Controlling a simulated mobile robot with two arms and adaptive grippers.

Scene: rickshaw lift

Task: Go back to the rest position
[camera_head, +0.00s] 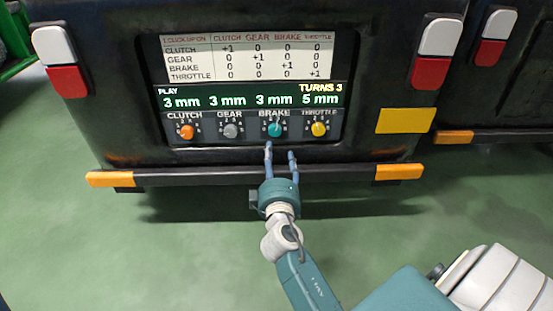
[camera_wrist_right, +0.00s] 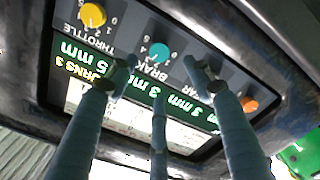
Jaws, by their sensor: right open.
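My right gripper (camera_head: 279,150) is open and empty, its fingers pointing at the rear panel just below the teal brake knob (camera_head: 275,130). In the right wrist view its fingers (camera_wrist_right: 159,76) are spread with the teal brake knob (camera_wrist_right: 160,50) beyond the gap; I see no finger closed on it. An orange clutch knob (camera_head: 187,132), a grey gear knob (camera_head: 230,131) and a yellow throttle knob (camera_head: 319,129) share the row. The display (camera_head: 252,97) reads 3 mm, 3 mm, 3 mm, 5 mm and TURNS 3. My left gripper is not in view.
A dark bumper bar (camera_head: 225,177) with orange ends runs below the panel, close under the right gripper's fingers. Red and white lamps (camera_head: 60,60) flank the panel. Another dark vehicle (camera_head: 510,95) stands at right. Green floor (camera_head: 150,250) is clear in front.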

